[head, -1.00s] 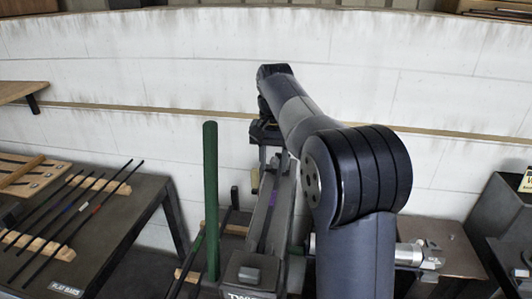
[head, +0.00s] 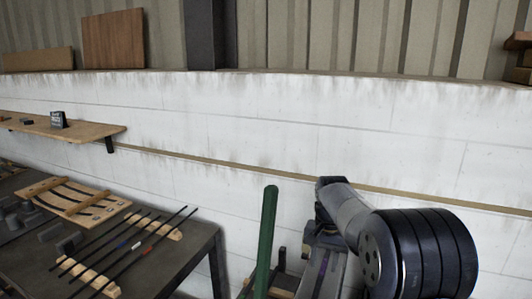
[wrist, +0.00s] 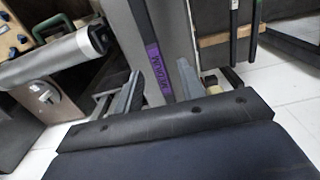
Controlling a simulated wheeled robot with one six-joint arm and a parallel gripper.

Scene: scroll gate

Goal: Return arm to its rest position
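My arm shows at the lower right of the head view, bent at a large dark joint, with its far end beside the grey machine (head: 325,272). In the wrist view my gripper (wrist: 158,88) has its two grey fingers apart, with nothing seen held between them. Beyond the fingers stands a grey part of the machine with a purple label (wrist: 158,72) reading "MEDIUM". It shows between the fingers; I cannot tell how close it is. In the head view the fingers are too small and covered to make out.
A green post (head: 265,240) stands left of my arm. A dark table (head: 190,255) at the left carries several thin rods on wooden rests (head: 105,290) and a slatted wooden rack (head: 68,197). A wooden shelf (head: 75,127) juts from the white wall (head: 330,115). A silver cylinder (wrist: 50,58) is left of my gripper.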

